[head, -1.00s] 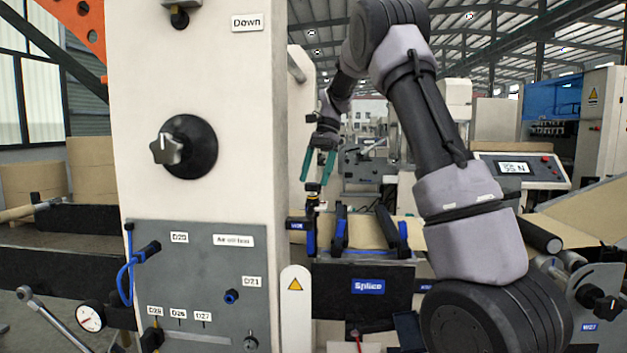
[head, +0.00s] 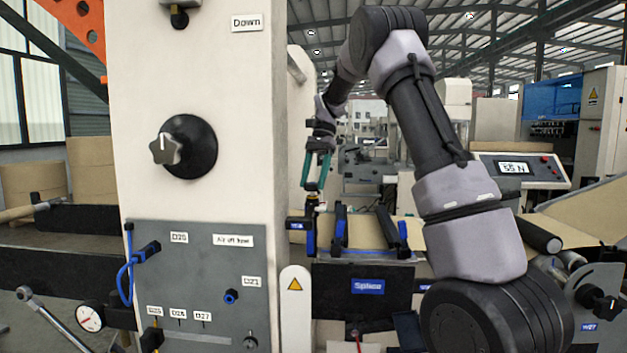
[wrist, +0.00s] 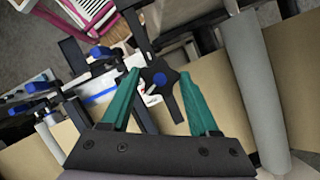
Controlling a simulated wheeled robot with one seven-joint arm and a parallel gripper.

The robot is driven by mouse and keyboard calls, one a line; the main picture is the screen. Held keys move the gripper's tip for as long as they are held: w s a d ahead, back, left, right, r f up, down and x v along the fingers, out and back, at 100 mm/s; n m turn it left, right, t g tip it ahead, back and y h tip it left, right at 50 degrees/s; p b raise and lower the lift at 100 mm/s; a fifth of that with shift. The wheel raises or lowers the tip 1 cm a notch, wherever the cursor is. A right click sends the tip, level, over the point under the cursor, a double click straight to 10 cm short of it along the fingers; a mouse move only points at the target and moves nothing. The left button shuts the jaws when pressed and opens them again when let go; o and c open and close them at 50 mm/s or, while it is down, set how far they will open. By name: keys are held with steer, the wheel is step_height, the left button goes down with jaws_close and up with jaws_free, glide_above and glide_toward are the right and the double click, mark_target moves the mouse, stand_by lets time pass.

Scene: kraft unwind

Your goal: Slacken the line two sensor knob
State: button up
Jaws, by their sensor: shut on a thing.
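My gripper (head: 317,186), with green fingers, points down over the splice table area in the head view. In the wrist view the fingers (wrist: 162,76) stand on either side of a dark lobed knob (wrist: 160,79) with a blue centre, and are shut on it.
Black clamps with blue parts (head: 340,232) stand close to the right of the gripper. A white column (head: 200,90) with a star knob (head: 166,149) stands to the left. Brown paper web lies below the gripper. A display (head: 514,167) reads about 55 N.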

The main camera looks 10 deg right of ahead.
steer(key=o, duration=1.4)
steer(key=v, duration=1)
steer(key=shift+w+d+r, duration=0.15)
steer(key=shift+r, duration=0.15)
